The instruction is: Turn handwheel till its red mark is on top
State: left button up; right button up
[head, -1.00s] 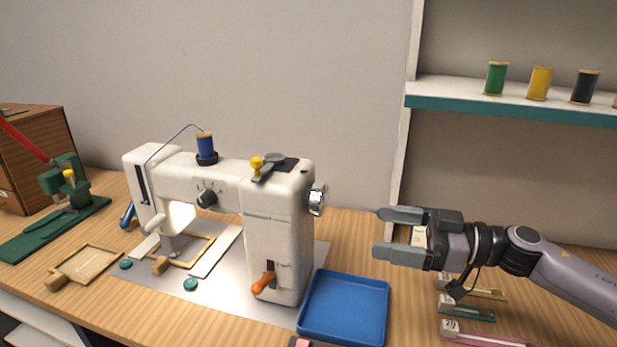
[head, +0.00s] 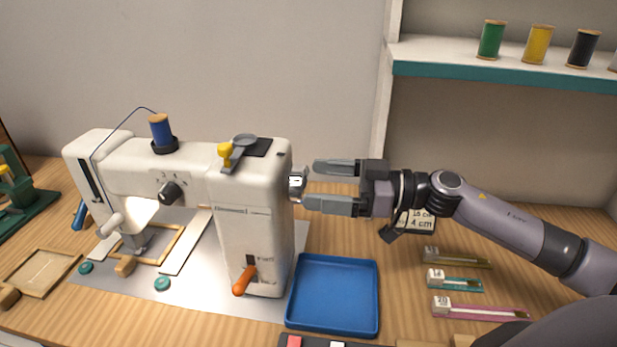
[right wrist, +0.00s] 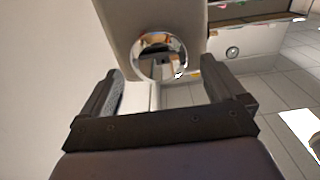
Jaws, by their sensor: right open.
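The handwheel (head: 297,184) is a small shiny chrome wheel on the right end of the white sewing machine (head: 250,215). My right gripper (head: 333,188) is open and empty, just to the right of the wheel, its fingers pointing left at it. In the right wrist view the mirror-like wheel (right wrist: 160,56) lies ahead, between and beyond the open fingers (right wrist: 160,82). The fingers appear apart from it. I cannot make out a red mark on the wheel in either view. My left gripper is not in view.
A blue tray (head: 334,323) lies on the table below my right gripper. An orange lever (head: 243,281) sticks out from the machine's front. Several flat labelled pieces lie at the right, including a pink one (head: 483,311). A shelf (head: 480,75) with thread spools stands behind.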

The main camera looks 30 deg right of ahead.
jog(key=shift+x, duration=1.45)
jog(key=c, duration=1)
jog(key=shift+p, duration=0.35)
